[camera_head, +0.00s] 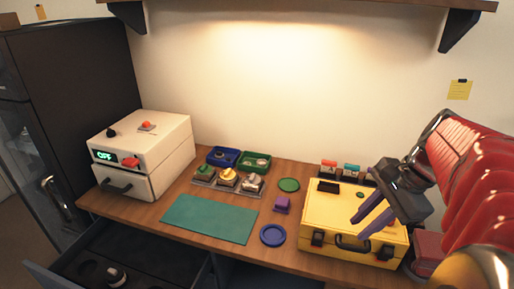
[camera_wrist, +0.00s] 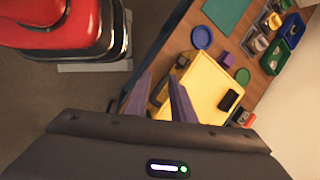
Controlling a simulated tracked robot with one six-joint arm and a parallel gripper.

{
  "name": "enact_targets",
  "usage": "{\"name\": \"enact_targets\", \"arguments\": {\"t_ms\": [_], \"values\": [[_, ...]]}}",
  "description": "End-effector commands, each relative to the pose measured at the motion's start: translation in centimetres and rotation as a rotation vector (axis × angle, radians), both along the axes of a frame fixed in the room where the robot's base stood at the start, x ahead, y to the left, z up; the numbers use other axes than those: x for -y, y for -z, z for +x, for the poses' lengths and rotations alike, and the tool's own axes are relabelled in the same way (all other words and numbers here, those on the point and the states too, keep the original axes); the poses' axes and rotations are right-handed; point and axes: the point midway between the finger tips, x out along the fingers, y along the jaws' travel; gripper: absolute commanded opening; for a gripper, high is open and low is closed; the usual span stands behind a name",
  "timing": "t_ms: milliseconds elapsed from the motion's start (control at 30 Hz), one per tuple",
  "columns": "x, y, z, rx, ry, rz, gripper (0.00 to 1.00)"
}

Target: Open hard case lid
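The yellow hard case (camera_head: 335,213) stands on the right part of the wooden bench with its lid shut. Two dark latches and a dark handle (camera_head: 352,243) are on its front face. A small black item lies on its lid. In the wrist view the case (camera_wrist: 213,85) lies beyond my fingers. My gripper (camera_head: 360,224) hangs over the right part of the case, and its two purple fingers are apart with nothing between them. In the wrist view my gripper (camera_wrist: 161,85) shows the same gap near the front edge of the case. I cannot tell whether a finger touches it.
A purple block (camera_head: 282,204), a blue round dish (camera_head: 273,235) and a green disc (camera_head: 289,185) lie left of the case. A teal mat (camera_head: 210,218), small bins (camera_head: 222,157) and a white box (camera_head: 143,153) are farther left. An open drawer (camera_head: 135,255) juts out in front.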

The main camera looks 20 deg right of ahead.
Motion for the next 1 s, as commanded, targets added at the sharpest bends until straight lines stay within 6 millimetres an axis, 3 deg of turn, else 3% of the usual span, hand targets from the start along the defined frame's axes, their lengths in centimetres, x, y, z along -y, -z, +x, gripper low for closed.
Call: {"name": "enact_targets", "arguments": {"t_ms": [100, 333, 767, 1000], "values": [[3.4, 0.1, -0.6, -0.006, 0.186, 0.052, 0.22], [7.1, 0.2, -1.4, -0.008, 0.396, 0.115, 0.22], [7.4, 0.2, -1.5, -0.009, 0.416, 0.122, 0.22], [6.9, 1.8, -0.9, -0.011, 0.413, 0.124, 0.22]]}}
